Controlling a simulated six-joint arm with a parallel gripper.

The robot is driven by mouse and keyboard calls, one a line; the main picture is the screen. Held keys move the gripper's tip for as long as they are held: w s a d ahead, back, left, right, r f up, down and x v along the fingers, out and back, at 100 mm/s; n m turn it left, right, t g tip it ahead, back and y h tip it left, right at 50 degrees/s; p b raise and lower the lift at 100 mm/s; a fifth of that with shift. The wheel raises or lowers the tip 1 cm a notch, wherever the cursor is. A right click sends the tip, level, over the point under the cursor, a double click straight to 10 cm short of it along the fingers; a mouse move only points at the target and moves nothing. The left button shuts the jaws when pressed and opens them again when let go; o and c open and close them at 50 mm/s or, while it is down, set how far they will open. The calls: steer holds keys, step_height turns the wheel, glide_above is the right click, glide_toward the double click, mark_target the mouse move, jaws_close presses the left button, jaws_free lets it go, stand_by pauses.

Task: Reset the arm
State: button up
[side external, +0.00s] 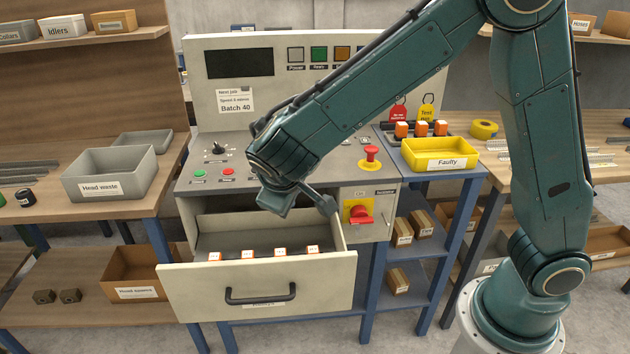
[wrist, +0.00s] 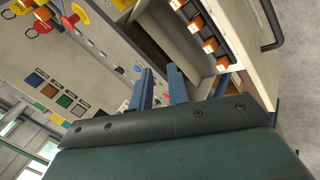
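My gripper (side external: 298,204) hangs over the back of the open drawer (side external: 258,290), in front of the control panel. In the wrist view, the two blue fingers of my gripper (wrist: 160,72) stand apart with nothing between them, so it is open and empty. The drawer holds a row of several small orange and white blocks (side external: 247,254) near its front wall. The blocks (wrist: 194,23) also show at the top of the wrist view, beyond the fingers.
The control panel (side external: 215,177) has knobs and buttons. A red switch (side external: 360,214) sits right of the drawer. A yellow "Faulty" tray (side external: 440,155) and several orange-topped blocks (side external: 421,128) are at the right. A grey "Head waste" bin (side external: 110,174) stands on the left bench.

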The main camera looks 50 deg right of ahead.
steer(key=s+d+r+m+y, duration=0.1)
steer(key=s+d+r+y, duration=0.1)
steer(key=s, duration=0.5)
steer(key=s+d+r+y, duration=0.2)
steer(key=s+r, duration=0.3)
steer(key=s, duration=0.3)
steer(key=s+d+r+m+t+y, duration=0.1)
steer(key=s+d+r+y, duration=0.1)
steer(key=s, duration=0.6)
steer(key=shift+d+r+m, duration=0.3)
steer(key=shift+d+r, duration=0.6)
steer(key=shift+d, duration=0.25)
